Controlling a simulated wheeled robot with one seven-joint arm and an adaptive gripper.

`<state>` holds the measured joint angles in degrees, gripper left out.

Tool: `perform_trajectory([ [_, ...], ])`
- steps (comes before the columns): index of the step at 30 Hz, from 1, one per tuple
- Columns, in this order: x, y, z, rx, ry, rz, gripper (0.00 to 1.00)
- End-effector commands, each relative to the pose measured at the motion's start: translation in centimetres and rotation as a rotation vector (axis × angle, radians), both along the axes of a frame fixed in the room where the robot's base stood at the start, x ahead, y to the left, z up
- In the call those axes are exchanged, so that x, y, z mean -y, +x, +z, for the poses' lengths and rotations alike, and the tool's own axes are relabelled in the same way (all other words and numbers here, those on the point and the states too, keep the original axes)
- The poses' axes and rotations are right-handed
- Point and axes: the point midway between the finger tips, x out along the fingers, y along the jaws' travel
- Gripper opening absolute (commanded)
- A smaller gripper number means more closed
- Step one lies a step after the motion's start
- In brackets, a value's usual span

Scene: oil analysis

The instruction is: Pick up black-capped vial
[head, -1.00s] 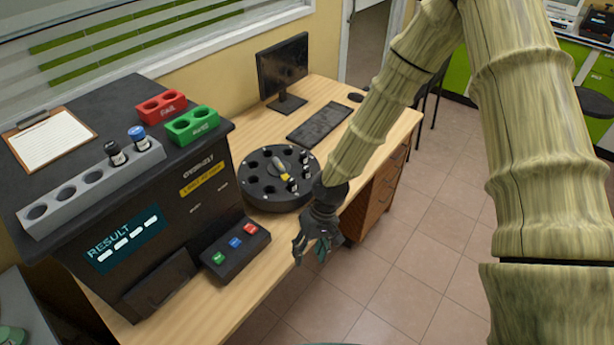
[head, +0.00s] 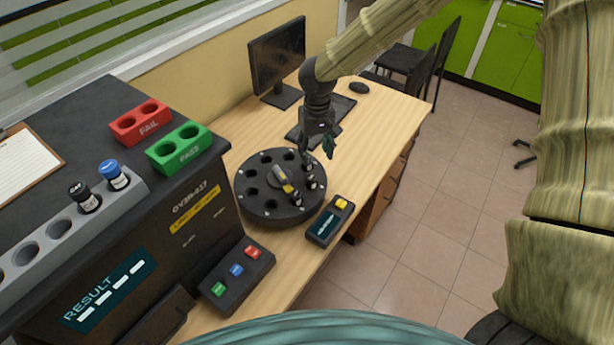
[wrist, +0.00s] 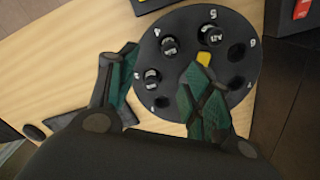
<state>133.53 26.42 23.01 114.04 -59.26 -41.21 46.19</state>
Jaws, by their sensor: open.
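In the head view a black-capped vial (head: 84,197) stands upright in the grey rack (head: 62,232), beside a blue-capped vial (head: 114,176). The round black carousel (head: 262,212) on the wooden desk holds several small dark-topped vials on its right side, one of them at its front right (head: 295,198). In the wrist view vials show at the lower left (wrist: 151,77), further up (wrist: 169,46) and at the top (wrist: 210,33) of the carousel. My gripper (head: 318,152) is open, fingers down, over the carousel's far right edge. Its fingers (wrist: 165,60) spread around the lower-left vials in the wrist view, apparently apart from them.
A small device with a yellow button (head: 329,223) lies right of the carousel. A button panel (head: 237,275) stands in front. The monitor (head: 277,60) and keyboard (head: 335,118) are behind my gripper. Red FAIL (head: 140,123) and green PASS (head: 179,148) holders sit on the analyser.

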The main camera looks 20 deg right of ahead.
Motion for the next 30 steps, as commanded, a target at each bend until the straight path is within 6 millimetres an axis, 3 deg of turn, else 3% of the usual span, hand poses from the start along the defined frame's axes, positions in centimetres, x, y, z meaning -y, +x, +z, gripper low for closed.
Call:
perform_trajectory([
  [9, -1.3, 0.4, -3.8, -0.005, 0.001, 0.018, 0.5],
  [20, -1.2, 0.3, -5.3, -0.004, 0.002, 0.016, 0.5],
  [30, -1.5, -0.5, -7.9, -0.006, 0.003, 0.013, 0.5],
])
